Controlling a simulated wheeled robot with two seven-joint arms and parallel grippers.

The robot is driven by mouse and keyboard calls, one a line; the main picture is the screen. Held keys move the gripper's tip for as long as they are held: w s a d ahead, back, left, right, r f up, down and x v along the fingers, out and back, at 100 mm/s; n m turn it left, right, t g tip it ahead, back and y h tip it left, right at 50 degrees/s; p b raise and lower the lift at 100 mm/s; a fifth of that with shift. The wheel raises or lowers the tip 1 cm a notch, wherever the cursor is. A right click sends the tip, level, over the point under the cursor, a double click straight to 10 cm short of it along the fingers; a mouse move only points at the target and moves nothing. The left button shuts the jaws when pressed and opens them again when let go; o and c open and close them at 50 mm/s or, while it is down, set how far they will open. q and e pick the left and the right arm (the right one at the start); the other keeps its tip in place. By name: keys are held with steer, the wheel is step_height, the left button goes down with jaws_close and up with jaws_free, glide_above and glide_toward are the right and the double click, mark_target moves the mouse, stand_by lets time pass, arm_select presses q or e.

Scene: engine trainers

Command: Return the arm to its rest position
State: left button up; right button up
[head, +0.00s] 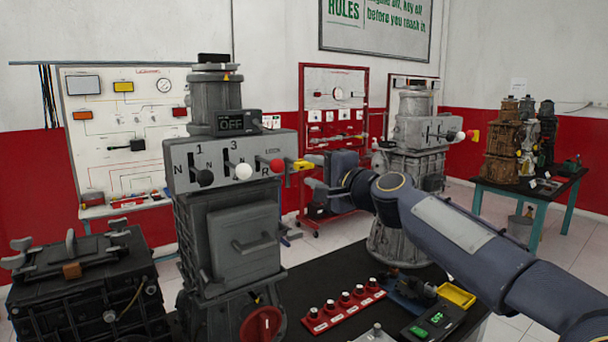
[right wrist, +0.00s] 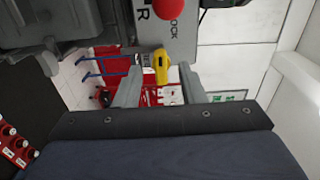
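My right arm (head: 450,225) reaches in from the lower right of the head view, raised above the black table. Its gripper (head: 308,172) is at the right end of a grey lever panel (head: 222,160) with black, white and red knobs. In the right wrist view the two fingers of the right gripper (right wrist: 160,78) stand apart. A small yellow part (head: 303,164) shows at the panel's end; in the right wrist view this yellow part (right wrist: 161,64) appears between the fingers, with gaps on both sides. My left gripper is not in view.
A grey engine unit (head: 235,225) carries the panel. A pale engine unit (head: 410,150) stands behind my right arm. On the black table are a red switch strip (head: 343,309) and a yellow tray (head: 456,295). A dark box (head: 85,285) stands at the left.

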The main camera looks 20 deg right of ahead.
steer(key=v, duration=0.2)
steer(key=shift+s+d, duration=0.1)
steer(key=shift+s, duration=0.15)
steer(key=s+f+n+g+h, duration=0.1)
steer(key=s+f+n+g, duration=0.4)
steer(key=s+f, duration=1.1)
steer(key=s+a+f+n+g+h, duration=0.1)
steer(key=s+f+n+g, duration=0.5)
steer(key=s+f, duration=1.1)
steer(key=s+n, duration=0.1)
steer(key=s, duration=0.3)
steer(key=shift+f+p, duration=0.3)
steer(key=shift+f, duration=0.05)
steer(key=shift+o, duration=0.2)
